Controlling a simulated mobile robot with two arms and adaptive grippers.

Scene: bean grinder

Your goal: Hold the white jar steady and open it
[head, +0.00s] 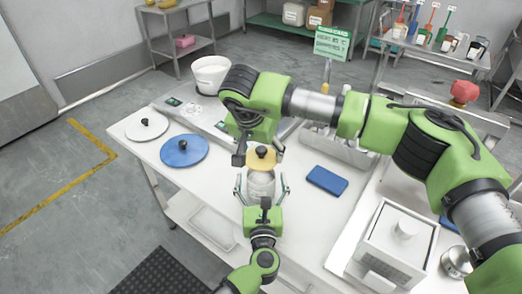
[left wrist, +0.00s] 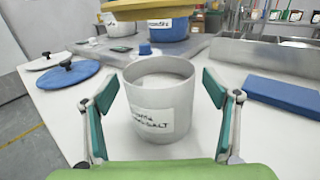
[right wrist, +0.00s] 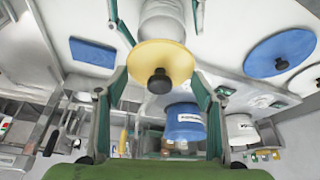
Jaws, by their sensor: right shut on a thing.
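The white jar (head: 260,187) stands on the white table, with a label ending in "SALT" on its front in the left wrist view (left wrist: 160,100). Its top is open and pale inside. My left gripper (head: 262,190) is open, with one finger on each side of the jar and a visible gap to both. My right gripper (right wrist: 160,92) is shut on the rim of the yellow lid (right wrist: 160,62), which has a black knob. The lid is off the jar, raised above and beyond it; its underside edge shows in the left wrist view (left wrist: 117,29).
A blue lid (head: 185,150) and a white lid (head: 146,125) lie on the left of the table. A blue pot (left wrist: 168,28) and a white pot (head: 210,76) stand behind the jar. A blue block (head: 327,180) lies to the right, beyond a clear strip of table.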

